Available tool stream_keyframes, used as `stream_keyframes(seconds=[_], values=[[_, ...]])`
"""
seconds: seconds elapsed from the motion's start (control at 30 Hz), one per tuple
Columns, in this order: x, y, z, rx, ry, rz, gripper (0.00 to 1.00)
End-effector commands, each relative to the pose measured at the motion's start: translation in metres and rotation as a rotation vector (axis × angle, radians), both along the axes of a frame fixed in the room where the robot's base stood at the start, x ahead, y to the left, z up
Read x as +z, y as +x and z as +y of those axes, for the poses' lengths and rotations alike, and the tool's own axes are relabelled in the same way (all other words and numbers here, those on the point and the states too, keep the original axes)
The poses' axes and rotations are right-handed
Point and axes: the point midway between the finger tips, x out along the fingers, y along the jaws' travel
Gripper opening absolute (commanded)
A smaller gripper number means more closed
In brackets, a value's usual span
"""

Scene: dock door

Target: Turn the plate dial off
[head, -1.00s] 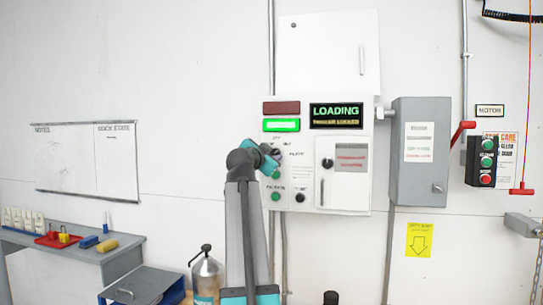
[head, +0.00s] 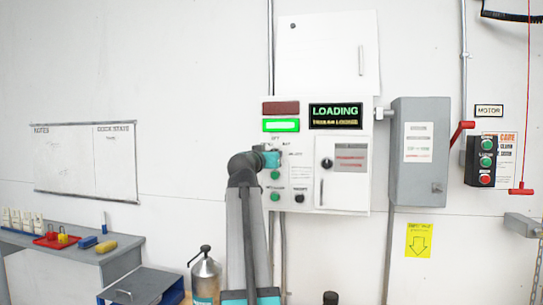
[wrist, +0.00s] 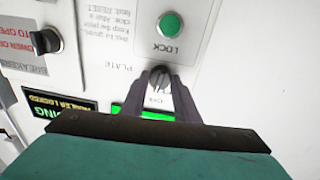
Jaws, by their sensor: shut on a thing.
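The plate dial (wrist: 160,77) is a small dark knob on the white control panel, beside the upside-down PLATE label in the wrist view. My gripper (wrist: 160,80) is shut on it, with one grey finger on each side. In the head view my gripper (head: 271,158) is at the panel's left part and largely hides the dial. The wrist view shows lettering just below the dial, partly covered by the fingers. I cannot tell exactly which mark the dial points to.
The control panel (head: 314,208) has a green LOCK button (wrist: 170,25), a LOADING display (head: 336,115) and a lit green lamp (head: 281,125). A black breaker knob (wrist: 46,41) is nearby. A grey switch box (head: 419,175) stands right of the panel.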

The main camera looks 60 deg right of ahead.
Motion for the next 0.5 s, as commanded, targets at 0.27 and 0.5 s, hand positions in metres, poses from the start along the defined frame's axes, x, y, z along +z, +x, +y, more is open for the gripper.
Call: stream_keyframes(seconds=[0.27, 0.5], values=[[0.0024, 0.0014, 0.0013, 0.005, -0.045, 0.127, 0.06], [0.0021, 0.002, 0.0013, 0.005, -0.056, 0.162, 0.06]])
